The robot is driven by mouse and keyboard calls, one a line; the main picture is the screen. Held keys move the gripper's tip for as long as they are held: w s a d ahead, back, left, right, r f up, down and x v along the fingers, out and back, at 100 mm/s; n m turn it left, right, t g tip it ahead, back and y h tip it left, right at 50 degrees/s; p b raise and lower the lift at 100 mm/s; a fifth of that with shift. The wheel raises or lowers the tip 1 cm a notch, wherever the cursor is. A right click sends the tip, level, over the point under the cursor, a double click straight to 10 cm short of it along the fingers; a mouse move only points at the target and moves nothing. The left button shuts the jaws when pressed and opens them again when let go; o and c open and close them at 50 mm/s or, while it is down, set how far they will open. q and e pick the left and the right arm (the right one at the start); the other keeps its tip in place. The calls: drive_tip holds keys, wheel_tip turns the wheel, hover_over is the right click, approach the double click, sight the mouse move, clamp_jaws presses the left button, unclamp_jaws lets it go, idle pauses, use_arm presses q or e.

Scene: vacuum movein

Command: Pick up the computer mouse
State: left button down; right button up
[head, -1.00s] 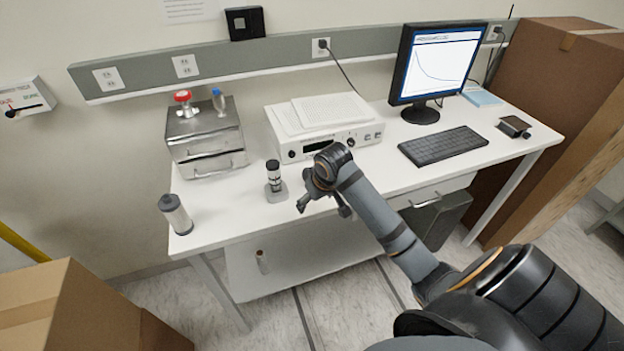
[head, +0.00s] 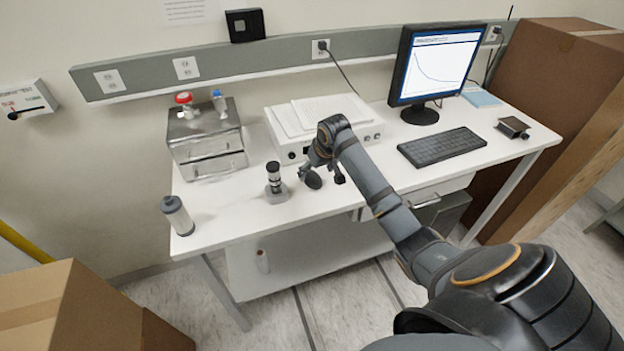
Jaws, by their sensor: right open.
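The computer mouse (head: 313,181) is a small dark oval on the white desk, between the white instrument and the desk's front edge. My right gripper (head: 322,175) is open, with its fingers pointing down at the desk around the mouse's place. One finger is at the mouse's upper left and the other is to its right. The gripper hides part of the space behind the mouse, and I cannot tell whether a finger touches it. My left gripper is not in view.
A small eyepiece-like device (head: 275,183) stands just left of my right gripper. A white instrument (head: 285,130) is behind it, and a keyboard (head: 442,146) and monitor (head: 419,115) are to the right. The desk's front middle is clear.

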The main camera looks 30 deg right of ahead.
sight(313, 177)
drive_tip(key=x, duration=0.2)
drive_tip(key=p+x, duration=0.1)
drive_tip(key=x, duration=0.1)
drive_tip(key=shift+a, duration=0.25)
drive_tip(key=shift+f, duration=0.2)
drive_tip(key=shift+r, duration=0.1)
drive_tip(key=c, duration=1.3)
drive_tip(key=shift+r+b, duration=0.45)
drive_tip(key=shift+s+d+r+b, duration=0.4)
drive_tip(key=shift+s+r+b, duration=1.6)
drive_tip(key=shift+s+b, duration=0.45)
drive_tip(key=shift+s+d+r+b, duration=0.4)
drive_tip(key=shift+s+r+b, duration=1.7)
drive_tip(key=shift+b, duration=0.6)
drive_tip(key=shift+s+d+r+b, duration=0.4)
drive_tip(key=shift+s+r+b, duration=1.5)
drive_tip(key=shift+s+b, duration=0.6)
